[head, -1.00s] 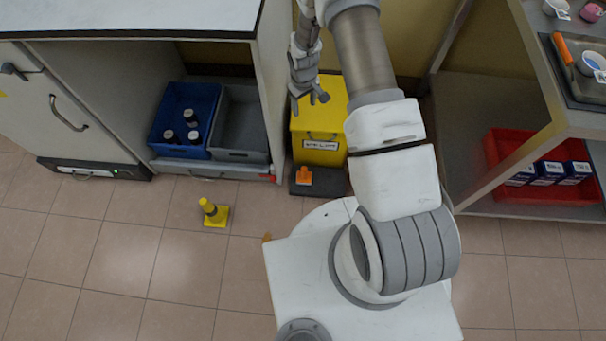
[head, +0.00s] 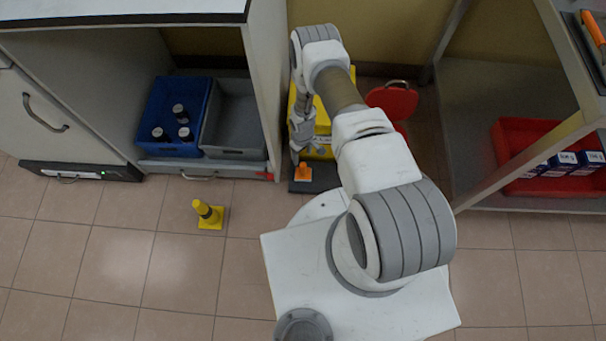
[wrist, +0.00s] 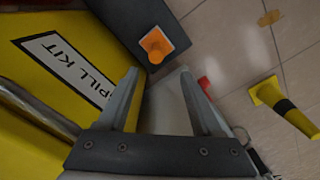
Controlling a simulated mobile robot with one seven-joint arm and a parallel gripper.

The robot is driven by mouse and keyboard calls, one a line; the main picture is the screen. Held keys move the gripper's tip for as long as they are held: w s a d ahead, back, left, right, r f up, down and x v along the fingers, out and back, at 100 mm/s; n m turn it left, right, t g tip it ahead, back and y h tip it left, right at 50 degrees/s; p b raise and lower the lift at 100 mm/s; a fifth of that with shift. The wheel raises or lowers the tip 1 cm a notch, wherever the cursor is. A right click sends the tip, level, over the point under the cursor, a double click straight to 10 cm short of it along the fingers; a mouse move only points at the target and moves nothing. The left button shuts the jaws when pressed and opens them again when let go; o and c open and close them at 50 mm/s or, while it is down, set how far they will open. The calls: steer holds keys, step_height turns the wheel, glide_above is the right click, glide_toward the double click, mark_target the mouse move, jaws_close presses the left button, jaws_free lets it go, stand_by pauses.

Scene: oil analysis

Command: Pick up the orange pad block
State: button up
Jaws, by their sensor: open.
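The orange pad block (head: 303,171) rests on a dark grey pad (head: 325,180) on the floor, in front of the yellow spill kit box. In the wrist view the orange block (wrist: 156,44) shows beyond the fingertips, on the dark pad (wrist: 128,13). My gripper (head: 298,160) is just behind and above the block in the head view, pointing down. In the wrist view my gripper (wrist: 158,72) is open, with nothing between its fingers. The block is apart from both fingers.
The yellow spill kit box (wrist: 45,95) stands close beside my gripper. A yellow post with a black band (head: 208,213) stands on the floor to the left. Blue (head: 165,150) and grey (head: 230,145) bins fill the cabinet. A red tray (head: 520,187) sits on the right shelf.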

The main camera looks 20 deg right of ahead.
mark_target(303, 165)
step_height(303, 165, down, 6)
steer(key=shift+r+b, duration=0.2)
steer(key=shift+b, duration=0.7)
steer(key=shift+w+d+f+b, duration=0.2)
steer(key=shift+f+b, duration=0.6)
steer(key=shift+f, duration=0.55)
steer(key=shift+w+d+f+b, duration=0.15)
steer(key=shift+f+b, duration=0.6)
steer(key=shift+f, duration=0.55)
steer(key=shift+a, duration=0.1)
jaws_close()
